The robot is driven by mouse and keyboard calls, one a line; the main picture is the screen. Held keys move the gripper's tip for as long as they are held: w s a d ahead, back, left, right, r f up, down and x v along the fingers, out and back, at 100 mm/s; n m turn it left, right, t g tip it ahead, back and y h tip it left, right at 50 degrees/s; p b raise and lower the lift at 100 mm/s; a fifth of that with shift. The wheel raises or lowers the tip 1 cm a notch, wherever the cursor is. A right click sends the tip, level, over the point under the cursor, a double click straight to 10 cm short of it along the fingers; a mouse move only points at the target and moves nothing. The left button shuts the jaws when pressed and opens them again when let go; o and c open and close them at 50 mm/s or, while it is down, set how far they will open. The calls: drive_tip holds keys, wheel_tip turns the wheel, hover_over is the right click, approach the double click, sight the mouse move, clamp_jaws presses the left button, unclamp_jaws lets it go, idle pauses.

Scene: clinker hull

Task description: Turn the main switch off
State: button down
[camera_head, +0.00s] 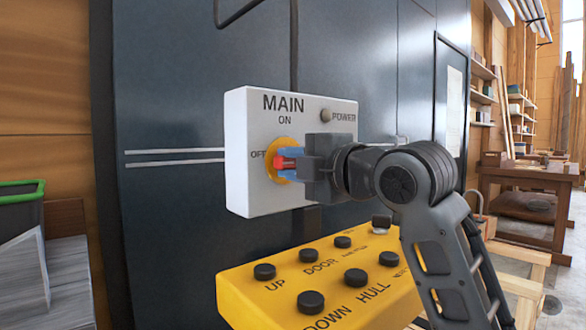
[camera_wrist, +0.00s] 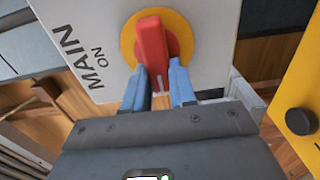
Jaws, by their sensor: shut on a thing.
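The main switch is a red handle (camera_head: 284,162) on a round yellow plate (camera_head: 271,150), set in a white box (camera_head: 240,184) marked MAIN. ON is printed above the plate and OFF to its left. The handle appears to lie roughly level, in line with OFF rather than pointing up at ON. My gripper (camera_head: 289,163) comes from the right, shut on the handle with its blue fingers. In the wrist view the red handle (camera_wrist: 151,48) shows between the fingertips (camera_wrist: 158,72). The gripper hides part of the handle and plate.
A yellow button panel (camera_head: 240,283) with several black buttons sits just below the box, close under my arm. A round POWER lamp (camera_head: 326,115) is on the white box. A dark wall (camera_head: 170,80) stands behind. A wooden bench (camera_head: 530,180) is at the far right.

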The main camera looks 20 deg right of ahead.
idle(0.4)
drive_tip(key=c, duration=0.9)
unclamp_jaws()
drive_tip(key=shift+w, duration=0.1)
drive_tip(key=v, duration=0.7)
drive_tip(key=shift+s, duration=0.4)
